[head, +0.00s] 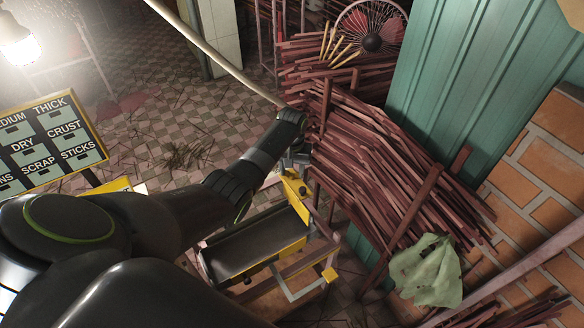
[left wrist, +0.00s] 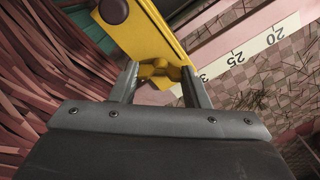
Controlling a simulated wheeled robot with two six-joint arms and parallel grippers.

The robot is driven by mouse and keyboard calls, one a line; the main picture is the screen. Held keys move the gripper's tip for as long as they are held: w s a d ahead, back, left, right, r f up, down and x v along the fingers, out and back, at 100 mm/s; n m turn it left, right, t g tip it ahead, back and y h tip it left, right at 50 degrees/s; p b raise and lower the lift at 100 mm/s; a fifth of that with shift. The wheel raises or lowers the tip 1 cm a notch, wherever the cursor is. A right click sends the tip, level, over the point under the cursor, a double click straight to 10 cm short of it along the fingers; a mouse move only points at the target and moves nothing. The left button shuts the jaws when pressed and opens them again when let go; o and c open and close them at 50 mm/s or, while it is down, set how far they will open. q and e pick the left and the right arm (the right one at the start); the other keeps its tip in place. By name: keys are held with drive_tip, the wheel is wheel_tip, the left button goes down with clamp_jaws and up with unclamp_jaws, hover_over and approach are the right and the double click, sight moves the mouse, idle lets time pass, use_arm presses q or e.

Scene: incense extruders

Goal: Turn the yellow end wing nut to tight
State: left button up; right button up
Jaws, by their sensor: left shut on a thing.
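The yellow end wing nut (left wrist: 174,72) shows in the left wrist view, beside a yellow end plate (left wrist: 150,35). My left gripper (left wrist: 161,78) is shut on the wing nut, with one finger on each side of it. In the head view my left gripper (head: 291,164) reaches down to the yellow end piece (head: 293,192) of the extruder. There the wing nut is too small and too covered to make out. A dark round knob (left wrist: 113,10) sits on the yellow plate. How tight the nut is cannot be told. My right gripper is not in view.
The extruder's dark tray (head: 245,250) lies below my left arm. Stacked reddish sticks (head: 370,150) stand close to the right. A white scale strip (left wrist: 240,58) shows by the yellow plate. A label board (head: 45,140) is at left; a green cloth (head: 427,272) is at lower right.

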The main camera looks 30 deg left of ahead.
use_arm(q)
drive_tip(key=m+p, duration=0.1)
drive_tip(key=m, duration=0.1)
drive_tip(key=shift+r+m, duration=0.15)
drive_tip(key=shift+m, duration=0.25)
drive_tip(key=m+p, duration=0.1)
drive_tip(key=m, duration=0.2)
drive_tip(key=shift+m, duration=0.3)
drive_tip(key=m, duration=0.3)
drive_tip(key=shift+m, duration=0.3)
drive_tip(key=m+p, duration=0.1)
drive_tip(key=m, duration=0.2)
drive_tip(key=shift+w+m, duration=0.1)
drive_tip(key=shift+m, duration=0.2)
drive_tip(key=m, duration=1)
drive_tip(key=shift+m, duration=1.3)
